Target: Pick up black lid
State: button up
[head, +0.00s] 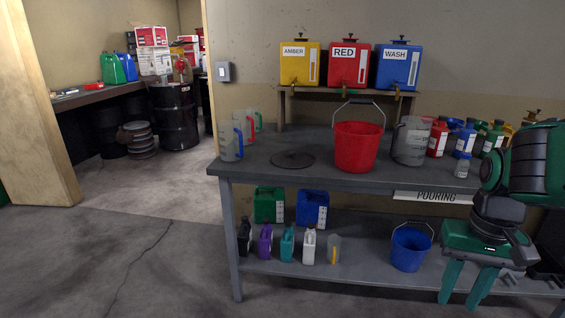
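A flat, round black lid (293,159) lies on the dark top of the workbench (330,181), left of the red bucket (358,146). It has a small raised bit at its middle. My gripper (466,297) is at the lower right, in front of the bench and below its top, pointing down. Its two green fingers are apart with nothing between them. It is well to the right of the lid and not touching it.
A clear measuring jug (411,141) stands right of the red bucket, with several bottles beyond. Clear jugs (230,141) stand at the bench's left end. Amber, red and wash tanks (349,64) sit on a raised shelf behind. Floor (130,260) at left is free.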

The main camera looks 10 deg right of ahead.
aim_at(288, 160)
jog(key=i, duration=0.95)
jog(key=z, duration=0.1)
